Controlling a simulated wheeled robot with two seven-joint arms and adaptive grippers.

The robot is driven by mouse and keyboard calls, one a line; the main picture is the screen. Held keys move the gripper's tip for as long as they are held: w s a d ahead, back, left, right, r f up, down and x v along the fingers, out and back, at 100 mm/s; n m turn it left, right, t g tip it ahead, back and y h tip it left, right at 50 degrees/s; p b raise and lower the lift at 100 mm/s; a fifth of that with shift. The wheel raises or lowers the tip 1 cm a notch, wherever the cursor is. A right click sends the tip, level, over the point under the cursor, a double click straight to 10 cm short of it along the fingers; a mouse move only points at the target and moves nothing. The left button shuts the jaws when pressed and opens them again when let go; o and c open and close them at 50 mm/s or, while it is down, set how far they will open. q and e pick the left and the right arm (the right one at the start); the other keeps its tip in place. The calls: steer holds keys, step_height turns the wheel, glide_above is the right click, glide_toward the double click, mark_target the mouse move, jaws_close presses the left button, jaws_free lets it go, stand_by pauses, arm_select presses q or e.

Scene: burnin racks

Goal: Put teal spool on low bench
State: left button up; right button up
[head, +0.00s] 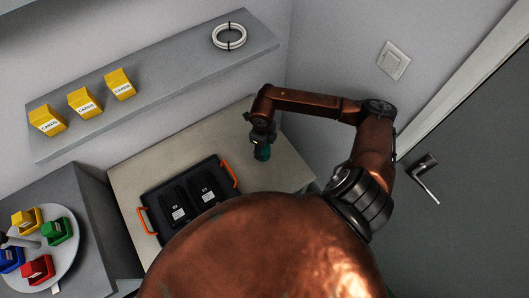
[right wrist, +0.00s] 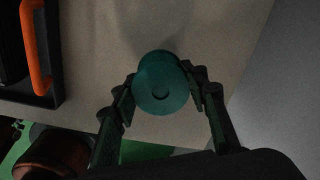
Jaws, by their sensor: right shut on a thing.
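The teal spool (head: 262,153) is in my right gripper (head: 262,141), over the right part of the low bench (head: 285,172). In the right wrist view the spool (right wrist: 161,83) sits between the two fingers of the right gripper (right wrist: 163,88), which touch it on both sides. The spool's round end faces the camera. The beige bench top (right wrist: 205,35) lies beneath it; I cannot tell whether the spool touches it. My left gripper is not in view.
A black tray (head: 150,221) with orange handles holds two dark items on the bench, left of the spool. A grey shelf (head: 165,75) above bears yellow card boxes (head: 85,102) and a white cable coil (head: 229,37). A round turntable (head: 66,255) with coloured boxes stands lower left.

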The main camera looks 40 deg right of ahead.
mark_target(264, 153)
steer(key=shift+d+f, duration=0.15)
steer(key=shift+f, duration=0.05)
steer(key=shift+d+f, duration=0.15)
steer(key=shift+f, duration=0.8)
steer(key=shift+d+f, duration=0.1)
steer(key=shift+f, duration=0.8)
steer(key=shift+f, duration=0.2)
steer(key=o, duration=1.3)
steer(key=shift+r, duration=0.2)
step_height(264, 153, up, 12)
steer(key=shift+r, duration=0.1)
